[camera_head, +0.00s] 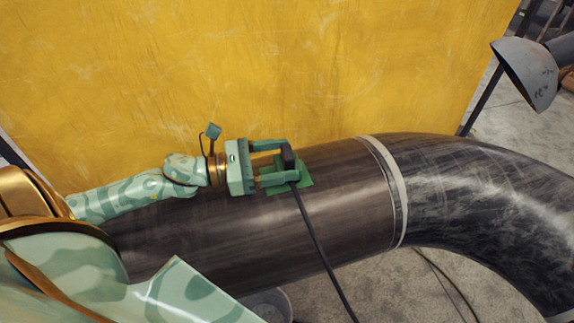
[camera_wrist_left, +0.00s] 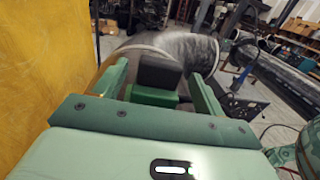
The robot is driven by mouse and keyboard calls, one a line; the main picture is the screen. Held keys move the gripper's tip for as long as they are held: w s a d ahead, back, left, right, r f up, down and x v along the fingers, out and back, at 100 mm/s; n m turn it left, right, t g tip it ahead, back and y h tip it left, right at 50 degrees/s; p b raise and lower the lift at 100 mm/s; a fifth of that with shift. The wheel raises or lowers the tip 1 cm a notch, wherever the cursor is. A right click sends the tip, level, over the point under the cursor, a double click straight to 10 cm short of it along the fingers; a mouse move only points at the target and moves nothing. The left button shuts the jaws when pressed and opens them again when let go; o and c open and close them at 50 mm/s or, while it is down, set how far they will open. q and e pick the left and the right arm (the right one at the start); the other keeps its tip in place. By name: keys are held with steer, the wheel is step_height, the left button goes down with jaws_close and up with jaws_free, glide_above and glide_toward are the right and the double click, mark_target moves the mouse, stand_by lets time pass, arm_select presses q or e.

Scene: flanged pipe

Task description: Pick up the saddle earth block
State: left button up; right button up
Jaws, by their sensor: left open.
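The saddle earth block (camera_head: 289,158) sits on a green pad (camera_head: 303,184) on top of the dark pipe, with a black cable running from it down over the pipe's near side. My left gripper (camera_head: 285,161) is open, with its fingers reaching to either side of the block. In the left wrist view the dark block (camera_wrist_left: 159,72) stands between the two green fingers of the gripper (camera_wrist_left: 160,82), with a green part below it. I cannot tell whether the fingers touch it. My right gripper is not in view.
The large pipe (camera_head: 330,217) runs across the view and bends down at the right past a pale weld band (camera_head: 388,180). A yellow wall (camera_head: 250,60) stands close behind it. A grey lamp shade (camera_head: 527,75) hangs at the upper right.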

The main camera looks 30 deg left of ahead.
mark_target(282, 157)
arm_select(q)
steer(key=x, duration=0.3)
steer(key=shift+w+d+p, duration=0.2)
steer(key=shift+w+p, duration=0.2)
steer(key=shift+s, duration=0.1)
steer(key=c, duration=1.5)
jaws_close()
steer(key=shift+r, duration=0.2)
